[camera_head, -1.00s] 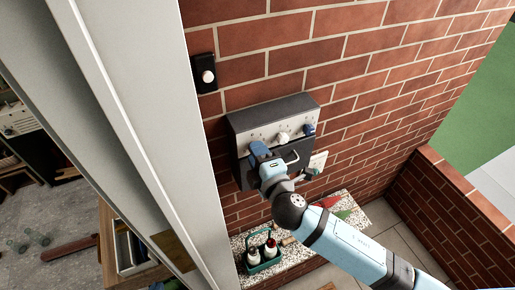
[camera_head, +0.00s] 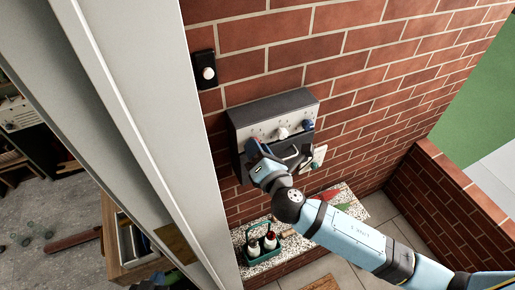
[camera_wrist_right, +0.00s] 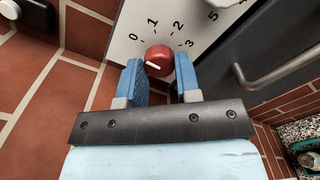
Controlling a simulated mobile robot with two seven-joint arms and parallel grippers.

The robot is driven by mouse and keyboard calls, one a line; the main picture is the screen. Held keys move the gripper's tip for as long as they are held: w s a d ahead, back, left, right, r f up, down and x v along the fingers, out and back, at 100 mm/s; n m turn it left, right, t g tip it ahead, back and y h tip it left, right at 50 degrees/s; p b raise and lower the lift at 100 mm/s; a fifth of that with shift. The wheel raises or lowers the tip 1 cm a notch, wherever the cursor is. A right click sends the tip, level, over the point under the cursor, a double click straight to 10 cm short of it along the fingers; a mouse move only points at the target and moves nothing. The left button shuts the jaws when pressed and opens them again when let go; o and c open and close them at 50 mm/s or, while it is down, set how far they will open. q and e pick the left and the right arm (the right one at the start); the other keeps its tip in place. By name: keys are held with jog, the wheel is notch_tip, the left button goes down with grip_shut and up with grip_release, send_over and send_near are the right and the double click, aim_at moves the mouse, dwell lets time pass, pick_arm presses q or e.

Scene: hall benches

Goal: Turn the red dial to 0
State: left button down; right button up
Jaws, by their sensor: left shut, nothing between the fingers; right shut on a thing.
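The red dial (camera_wrist_right: 159,61) shows in the right wrist view on a pale panel marked 0, 1, 2, 3. The white line on its face points left, toward the side of the 0; I cannot tell whether it lines up exactly. My right gripper (camera_wrist_right: 159,77) has its blue fingers on either side of the dial, shut on it. In the head view the right gripper (camera_head: 258,147) covers the dial at the left part of the control box (camera_head: 273,107). My left gripper (camera_head: 165,280) barely shows at the bottom edge, shut and empty.
A white dial (camera_head: 282,132) and a blue dial (camera_head: 308,126) sit further right on the box. A metal handle (camera_wrist_right: 275,70) stands out below the panel. A black switch (camera_head: 204,70) is on the brick wall. A green bottle carrier (camera_head: 262,252) stands on the speckled ledge below.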

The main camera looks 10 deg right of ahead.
jog(key=shift+n, duration=0.5)
jog(key=o, duration=0.9)
jog(key=shift+s, duration=0.15)
jog(key=shift+s+d+b, duration=0.45)
jog(key=shift+s+b, duration=0.2)
jog(key=shift+s, duration=1.6)
jog(key=shift+s+d+b, duration=0.45)
jog(key=shift+s+b, duration=0.15)
jog(key=shift+s, duration=1.6)
jog(key=shift+s+d+b, duration=0.45)
jog(key=shift+s+b, duration=0.2)
jog(key=shift+s, duration=1.6)
